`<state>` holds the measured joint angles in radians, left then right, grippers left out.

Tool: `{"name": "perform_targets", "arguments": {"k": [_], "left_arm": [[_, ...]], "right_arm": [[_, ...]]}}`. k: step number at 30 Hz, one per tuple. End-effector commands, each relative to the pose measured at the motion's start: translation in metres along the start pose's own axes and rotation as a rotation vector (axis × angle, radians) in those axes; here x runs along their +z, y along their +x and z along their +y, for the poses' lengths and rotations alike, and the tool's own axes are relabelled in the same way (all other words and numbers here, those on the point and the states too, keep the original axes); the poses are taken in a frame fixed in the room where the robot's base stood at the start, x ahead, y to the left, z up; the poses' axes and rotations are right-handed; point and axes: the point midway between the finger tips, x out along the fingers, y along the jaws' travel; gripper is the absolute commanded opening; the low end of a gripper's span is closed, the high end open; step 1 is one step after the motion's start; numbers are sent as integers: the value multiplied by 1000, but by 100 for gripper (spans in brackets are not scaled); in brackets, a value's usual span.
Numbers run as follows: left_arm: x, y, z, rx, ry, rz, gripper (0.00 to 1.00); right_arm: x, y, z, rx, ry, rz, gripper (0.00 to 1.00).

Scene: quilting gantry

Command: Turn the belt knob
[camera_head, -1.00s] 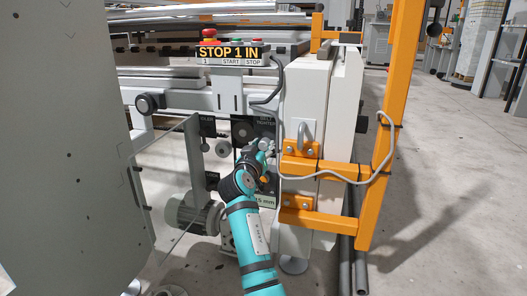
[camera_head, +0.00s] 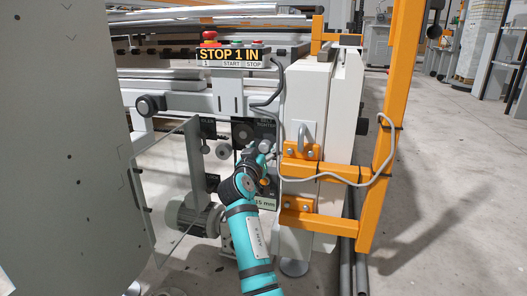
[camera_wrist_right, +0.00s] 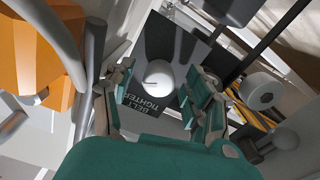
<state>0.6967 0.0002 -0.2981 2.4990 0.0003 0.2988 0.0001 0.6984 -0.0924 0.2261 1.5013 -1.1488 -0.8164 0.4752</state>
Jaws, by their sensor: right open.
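The belt knob (camera_wrist_right: 158,76) is a pale, round knob on a dark plate. The plate has an upside-down BELT TIGHTER label (camera_wrist_right: 146,95) in the right wrist view. My right gripper (camera_wrist_right: 153,92) is open, with its fingers on either side of the knob in that view; I cannot tell whether they touch it. In the head view, my right gripper (camera_head: 262,150) is at the dark panel, just below the label, and largely covers the knob. My left gripper is not in view.
An orange bracket (camera_head: 300,149) and white post (camera_head: 309,90) stand close right of my gripper, with a loose grey cable (camera_head: 345,181). A clear guard door (camera_head: 168,185) stands open to the left. A control box (camera_head: 230,55) with a red button is above.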

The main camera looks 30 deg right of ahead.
Motion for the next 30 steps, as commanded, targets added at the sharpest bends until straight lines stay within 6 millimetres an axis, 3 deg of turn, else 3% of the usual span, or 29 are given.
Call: {"name": "perform_targets", "arguments": {"k": [13, 30], "left_arm": [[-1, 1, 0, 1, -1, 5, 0], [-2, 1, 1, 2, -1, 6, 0]], "right_arm": [[2, -66, -2, -3, 0, -3, 55], [1, -73, -1, -1, -1, -2, 55]]}}
